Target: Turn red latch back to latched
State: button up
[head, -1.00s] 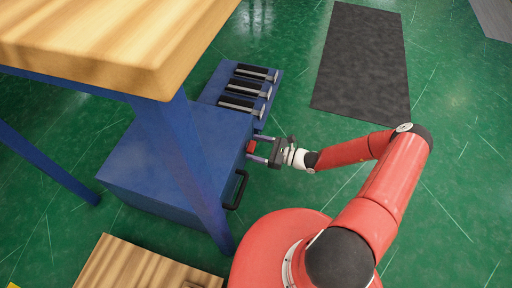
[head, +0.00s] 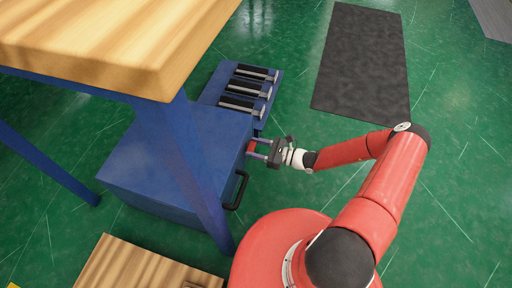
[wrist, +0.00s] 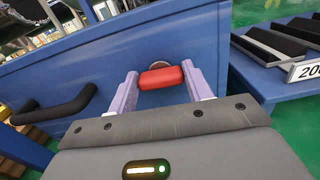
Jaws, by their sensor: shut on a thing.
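The red latch (wrist: 161,78) is a short rounded bar on a round mount on the blue cabinet's front (wrist: 120,54). It lies roughly level in the wrist view, between the two pale purple fingers of my gripper (wrist: 159,82). The fingers are shut on the latch, one at each end. In the head view my gripper (head: 258,150) is at the cabinet's right face, and only a little red of the latch (head: 251,147) shows there.
A black handle (wrist: 57,108) sticks out from the cabinet beside the latch; it also shows in the head view (head: 237,190). A blue rack with black and grey bars (head: 247,88) stands behind. A wooden-topped table (head: 110,40) overhangs the cabinet. Open green floor lies to the right.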

jog(key=shift+w+d+f+m+p, duration=0.1)
jog(key=shift+f+m+p, duration=0.05)
jog(key=shift+m, duration=4.15)
jog(key=shift+w+f+m+p, duration=0.1)
jog(key=shift+m+p, duration=0.05)
jog(key=shift+m, duration=4.15)
jog(key=o, duration=1)
jog(key=v, duration=0.7)
jog(key=shift+s+d, duration=0.15)
jog(key=shift+d, duration=0.2)
